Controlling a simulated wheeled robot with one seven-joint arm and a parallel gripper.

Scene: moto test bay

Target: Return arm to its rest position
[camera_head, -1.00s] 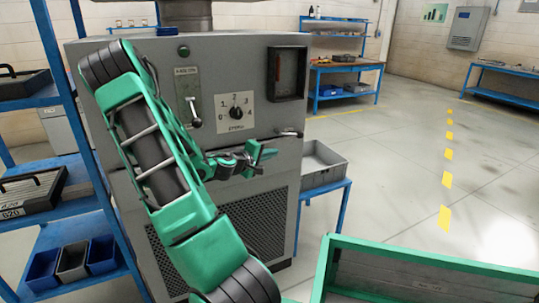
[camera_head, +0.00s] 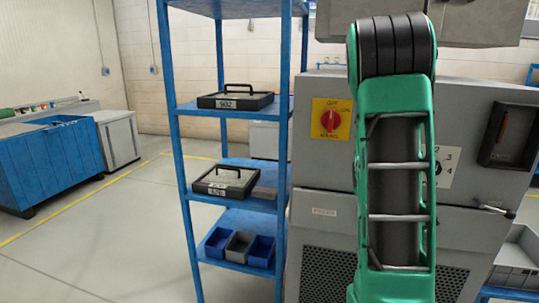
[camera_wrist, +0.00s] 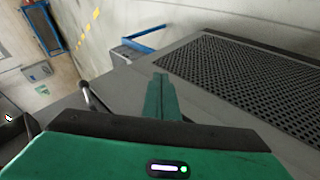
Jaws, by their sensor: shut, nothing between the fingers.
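My arm stands upright in the head view, in front of the grey machine cabinet (camera_head: 465,235), and covers part of its front panel. My gripper is hidden in the head view. In the wrist view my gripper (camera_wrist: 162,88) shows as green fingers pressed together, shut and empty. Beyond the fingers is a grey panel with a black perforated grille (camera_wrist: 245,80). A dark rod-like handle (camera_wrist: 95,103) is left of the fingers; I cannot tell whether anything touches it.
A blue shelf rack (camera_head: 172,130) left of the cabinet holds black cases and small bins. A red rotary switch on a yellow plate (camera_head: 331,118) is left of my arm. A grey tray (camera_head: 515,257) is at right. Open floor (camera_head: 110,250) lies left.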

